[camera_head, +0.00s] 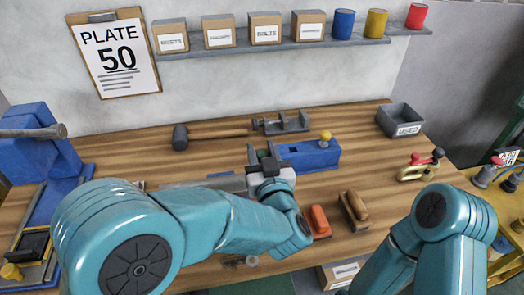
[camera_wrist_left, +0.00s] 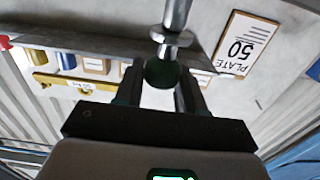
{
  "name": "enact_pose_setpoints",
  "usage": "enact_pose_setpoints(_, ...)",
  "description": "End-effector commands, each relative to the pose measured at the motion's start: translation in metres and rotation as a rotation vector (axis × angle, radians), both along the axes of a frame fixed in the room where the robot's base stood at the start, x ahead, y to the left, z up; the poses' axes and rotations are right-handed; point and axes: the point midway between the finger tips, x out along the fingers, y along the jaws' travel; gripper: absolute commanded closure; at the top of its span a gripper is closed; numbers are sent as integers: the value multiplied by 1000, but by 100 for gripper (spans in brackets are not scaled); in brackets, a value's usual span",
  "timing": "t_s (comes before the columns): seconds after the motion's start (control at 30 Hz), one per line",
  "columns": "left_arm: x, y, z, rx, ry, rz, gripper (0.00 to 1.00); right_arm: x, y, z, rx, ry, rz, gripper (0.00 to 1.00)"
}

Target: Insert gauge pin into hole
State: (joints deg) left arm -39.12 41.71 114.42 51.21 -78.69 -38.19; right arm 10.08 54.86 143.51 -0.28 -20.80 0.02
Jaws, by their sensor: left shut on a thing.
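My left gripper (camera_head: 268,165) is above the middle of the workbench, beside the blue block with a yellow knob (camera_head: 312,156). In the left wrist view the left gripper (camera_wrist_left: 160,82) is shut on the dark green round end of the gauge pin (camera_wrist_left: 172,40). The pin is a metal rod with a collar, and it runs out of the top of that view. In the head view I cannot make out the pin. A flat grey metal plate (camera_head: 222,182) lies just left of the left gripper. My right gripper is not in view.
A mallet (camera_head: 205,131) and a grey metal clamp (camera_head: 287,123) lie at the back. A red-orange block (camera_head: 320,221) and a wooden-handled brush (camera_head: 354,209) lie close to my left wrist. A grey bin (camera_head: 401,120) stands back right. A blue machine (camera_head: 38,165) is at left.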

Motion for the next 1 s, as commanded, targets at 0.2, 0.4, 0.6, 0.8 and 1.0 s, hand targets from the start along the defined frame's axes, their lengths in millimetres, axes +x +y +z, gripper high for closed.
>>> enact_pose_setpoints(0.2,0,0,-6,0,-1,0,96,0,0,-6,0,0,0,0)
enact_pose_setpoints(0.4,0,0,-11,0,-1,0,96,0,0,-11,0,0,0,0)
enact_pose_setpoints(0.6,0,0,-16,0,-1,0,96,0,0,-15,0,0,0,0)
enact_pose_setpoints(0.8,0,0,-21,0,-1,0,96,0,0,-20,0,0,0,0)
enact_pose_setpoints(1.0,0,0,-26,0,-1,0,96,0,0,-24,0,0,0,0)
